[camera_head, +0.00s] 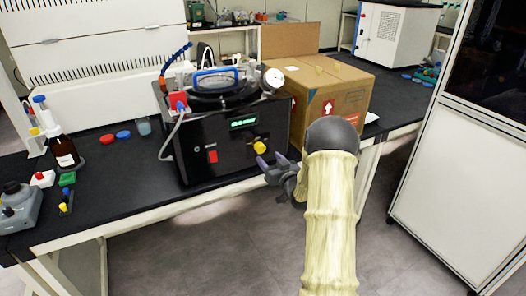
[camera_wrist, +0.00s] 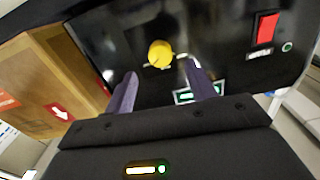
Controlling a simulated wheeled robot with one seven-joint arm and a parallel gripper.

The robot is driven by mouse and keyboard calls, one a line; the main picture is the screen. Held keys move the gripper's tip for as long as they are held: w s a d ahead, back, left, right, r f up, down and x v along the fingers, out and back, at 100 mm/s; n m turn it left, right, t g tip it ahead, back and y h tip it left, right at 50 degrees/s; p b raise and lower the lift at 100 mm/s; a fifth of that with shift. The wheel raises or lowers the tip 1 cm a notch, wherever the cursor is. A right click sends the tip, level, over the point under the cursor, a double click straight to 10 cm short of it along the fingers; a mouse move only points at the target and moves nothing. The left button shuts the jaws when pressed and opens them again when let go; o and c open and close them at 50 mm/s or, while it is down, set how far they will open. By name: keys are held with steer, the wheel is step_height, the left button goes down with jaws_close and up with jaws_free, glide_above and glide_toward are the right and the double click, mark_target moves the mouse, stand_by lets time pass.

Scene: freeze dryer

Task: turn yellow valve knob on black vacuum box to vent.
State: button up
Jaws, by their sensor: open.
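The black vacuum box (camera_head: 222,150) stands on the black bench, with a lit green display, a red switch and a round gauge on top. Its yellow valve knob (camera_head: 260,147) is at the lower right of the front face. My gripper (camera_head: 270,167) is just in front of and below the knob in the head view. In the wrist view the yellow knob (camera_wrist: 160,53) lies ahead, between and beyond the two purple fingertips (camera_wrist: 160,75). The fingers are spread open and empty, and they appear apart from the knob. The black box front (camera_wrist: 225,40) fills the view behind them.
A cardboard box (camera_head: 345,95) stands right beside the vacuum box. Brown bottle (camera_head: 64,152), small coloured caps and a grey device (camera_head: 18,207) lie on the bench at left. A white cabinet (camera_head: 460,150) stands at right. The floor before the bench is clear.

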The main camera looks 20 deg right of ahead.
mark_target(261, 150)
steer(key=w, duration=0.6)
steer(key=shift+a, duration=0.1)
steer(key=shift+c, duration=0.3)
steer(key=c, duration=0.9)
